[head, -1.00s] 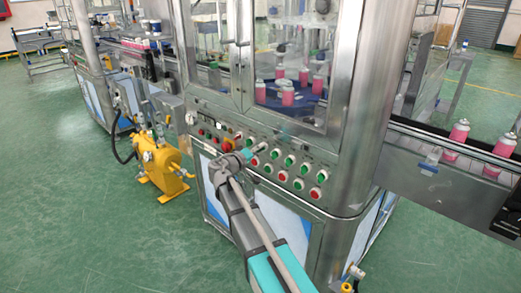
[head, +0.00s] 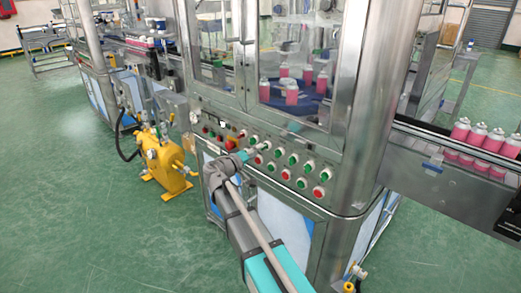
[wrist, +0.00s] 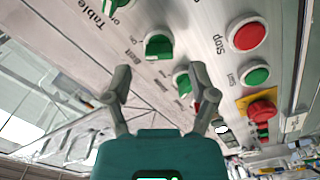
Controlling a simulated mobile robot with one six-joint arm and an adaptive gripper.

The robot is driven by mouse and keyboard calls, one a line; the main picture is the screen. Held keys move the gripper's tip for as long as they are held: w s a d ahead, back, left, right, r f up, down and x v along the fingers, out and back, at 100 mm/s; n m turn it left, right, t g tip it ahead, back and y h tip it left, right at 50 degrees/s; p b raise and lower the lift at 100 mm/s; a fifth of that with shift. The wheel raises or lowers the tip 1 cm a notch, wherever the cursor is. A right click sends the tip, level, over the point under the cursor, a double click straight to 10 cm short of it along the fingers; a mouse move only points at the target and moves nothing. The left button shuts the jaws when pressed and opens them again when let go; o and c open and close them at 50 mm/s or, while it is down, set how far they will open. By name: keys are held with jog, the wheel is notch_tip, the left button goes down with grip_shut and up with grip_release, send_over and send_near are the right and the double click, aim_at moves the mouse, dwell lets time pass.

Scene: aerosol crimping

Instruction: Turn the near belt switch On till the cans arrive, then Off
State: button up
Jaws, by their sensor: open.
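My gripper (wrist: 160,82) is open, its fingers pointing at the control panel; in the head view (head: 252,156) it is at the panel's front. A green rotary knob (wrist: 158,45) lies ahead between the fingertips, and another green knob (wrist: 182,82) is by the right finger. Several pink cans with white tops (head: 478,137) stand close together on the right-hand belt (head: 420,143). More pink cans (head: 292,92) stand inside the glass machine.
The panel also carries a red stop button (wrist: 247,35), a green start button (wrist: 255,75) and a red emergency button (wrist: 262,108) on yellow. A yellow pump unit (head: 160,160) stands on the floor to the left. The green floor in front is open.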

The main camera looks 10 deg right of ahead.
jog(key=v, duration=0.8)
jog(key=shift+a, duration=0.25)
jog(key=shift+s, duration=0.2)
jog(key=s+d+f+m+g+y, duration=0.1)
jog(key=s+d+f+g+y, duration=0.4)
jog(key=s+d+f, duration=0.4)
jog(key=s+d+f+g+y, duration=0.2)
jog(key=s+f+g+y, duration=0.4)
jog(key=s+f+y, duration=0.55)
notch_tip(320, 180, up, 25)
jog(key=s+h+p, duration=0.1)
jog(key=h+p, duration=0.1)
jog(key=p, duration=2)
jog(key=shift+s+a+p, duration=0.2)
jog(key=shift+a+p, duration=0.05)
jog(key=shift+p, duration=0.15)
jog(key=shift+f, duration=0.15)
